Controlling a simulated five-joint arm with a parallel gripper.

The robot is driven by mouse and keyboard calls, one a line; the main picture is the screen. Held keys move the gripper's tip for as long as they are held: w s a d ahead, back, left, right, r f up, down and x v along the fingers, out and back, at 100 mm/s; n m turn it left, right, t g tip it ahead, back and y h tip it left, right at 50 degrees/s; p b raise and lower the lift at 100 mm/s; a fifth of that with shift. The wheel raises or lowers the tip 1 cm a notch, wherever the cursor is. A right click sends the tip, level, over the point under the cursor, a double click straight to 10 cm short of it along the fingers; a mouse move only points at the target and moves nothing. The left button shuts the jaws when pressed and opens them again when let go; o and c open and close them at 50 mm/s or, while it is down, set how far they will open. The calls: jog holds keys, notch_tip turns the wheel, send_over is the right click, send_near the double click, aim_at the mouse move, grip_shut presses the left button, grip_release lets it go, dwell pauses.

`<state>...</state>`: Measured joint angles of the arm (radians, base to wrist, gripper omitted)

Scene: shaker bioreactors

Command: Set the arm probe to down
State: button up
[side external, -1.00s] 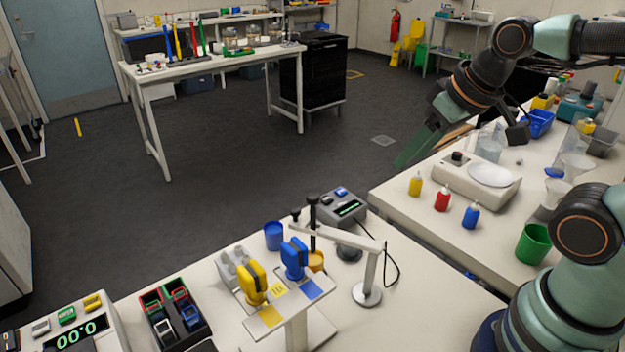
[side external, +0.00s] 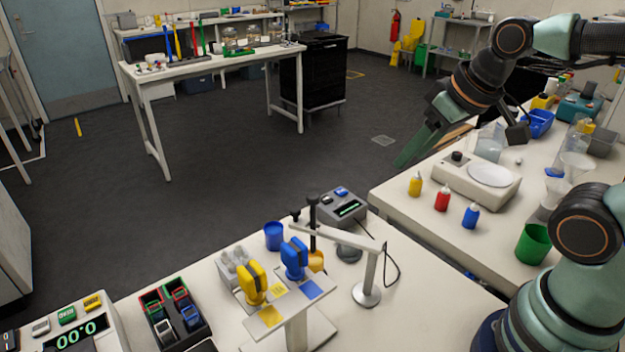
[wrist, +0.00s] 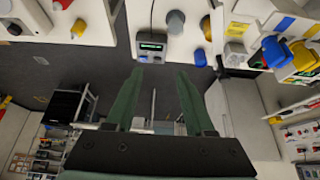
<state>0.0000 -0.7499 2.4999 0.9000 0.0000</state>
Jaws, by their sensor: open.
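In the side view a white probe stand (side external: 371,268) stands on the near bench, with a round base and a nearly level beam (side external: 350,237). A black probe rod (side external: 313,215) stands upright at the beam's left end, above a yellow-orange cup (side external: 317,262). I cannot tell whether its tip is inside the cup. A grey meter (side external: 343,206) with a green display sits behind; it also shows in the wrist view (wrist: 152,47). My gripper (side external: 402,160) is open and empty, high above and right of the stand. Its two green fingers are apart in the wrist view (wrist: 160,72).
A blue cup (side external: 273,236), yellow and blue clip-like devices (side external: 293,258) and a dark rack (side external: 178,318) stand left of the probe stand. A cable runs behind it. Small bottles (side external: 442,198) and a scale (side external: 477,182) stand on the right bench. Open floor lies behind.

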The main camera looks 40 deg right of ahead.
jog(key=shift+c, duration=0.3)
jog(key=c, duration=0.5)
jog(key=w+a+r, duration=0.1)
jog(key=r, duration=0.1)
jog(key=w+a+r+g, duration=0.1)
jog(key=w+a+r, duration=0.1)
jog(key=w+a+r+g, duration=0.1)
jog(key=a+r, duration=0.1)
jog(key=shift+w+a+y, duration=0.25)
jog(key=shift+w+y, duration=0.05)
grip_shut()
jog(key=g, duration=0.3)
send_near(315, 194)
jog(key=f, duration=0.6)
jog(key=shift+w+a+f, duration=0.15)
jog(key=shift+a+f, duration=0.15)
jog(key=shift+f, duration=0.1)
